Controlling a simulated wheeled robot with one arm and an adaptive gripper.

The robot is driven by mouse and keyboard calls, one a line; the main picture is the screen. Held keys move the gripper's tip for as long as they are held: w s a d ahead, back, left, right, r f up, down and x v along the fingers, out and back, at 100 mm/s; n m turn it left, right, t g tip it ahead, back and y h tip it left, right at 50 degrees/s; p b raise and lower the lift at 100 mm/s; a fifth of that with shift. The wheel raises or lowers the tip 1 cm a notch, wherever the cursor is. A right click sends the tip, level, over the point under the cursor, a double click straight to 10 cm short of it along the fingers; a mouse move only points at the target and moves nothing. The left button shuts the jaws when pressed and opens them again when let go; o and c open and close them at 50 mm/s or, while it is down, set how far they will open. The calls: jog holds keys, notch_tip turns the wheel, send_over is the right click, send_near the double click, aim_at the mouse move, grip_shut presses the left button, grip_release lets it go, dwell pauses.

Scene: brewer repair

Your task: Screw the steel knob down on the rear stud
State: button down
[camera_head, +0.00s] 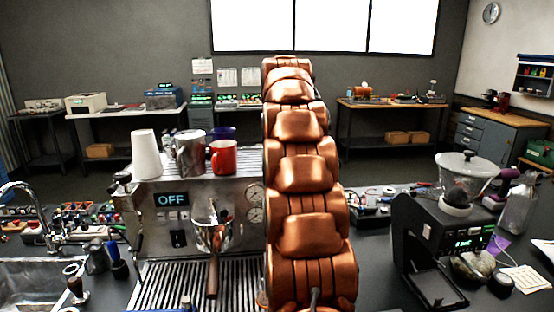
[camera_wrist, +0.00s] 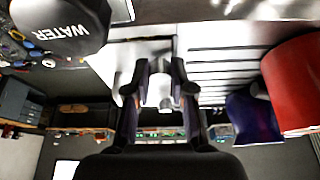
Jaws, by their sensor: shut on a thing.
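My gripper (camera_wrist: 160,82) shows in the wrist view with its two dark fingers shut on a small pale steel piece, which looks like the steel knob (camera_wrist: 159,94). The knob is over a light metal panel at the rear of the brewer's top, beside a slatted rack. The rear stud cannot be made out; the knob and fingers cover that spot. I cannot tell whether the knob sits on the stud. In the head view the brewer (camera_head: 180,225) stands left of my copper arm, its display reading OFF. My arm hides my gripper and the knob there.
A red mug (camera_head: 223,157), steel pitcher (camera_head: 189,155) and white cup stack (camera_head: 146,154) stand on the brewer. The red mug (camera_wrist: 296,85) and a dark blue mug (camera_wrist: 252,115) are right of my gripper; a black WATER lid (camera_wrist: 62,22) is left. A grinder (camera_head: 440,235) stands right.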

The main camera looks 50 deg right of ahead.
jog(key=m+g+h, duration=0.1)
jog(key=m, duration=0.3)
jog(key=shift+w+a, duration=0.1)
jog(key=shift+w, duration=0.05)
jog(key=shift+m, duration=0.4)
jog(key=shift+w+r+m+g, duration=0.1)
jog(key=shift+m+g, duration=0.3)
jog(key=m+g+p, duration=0.1)
jog(key=m, duration=0.2)
jog(key=shift+w+h, duration=0.1)
jog(key=shift+h, duration=0.2)
jog(key=c, duration=0.9)
grip_release()
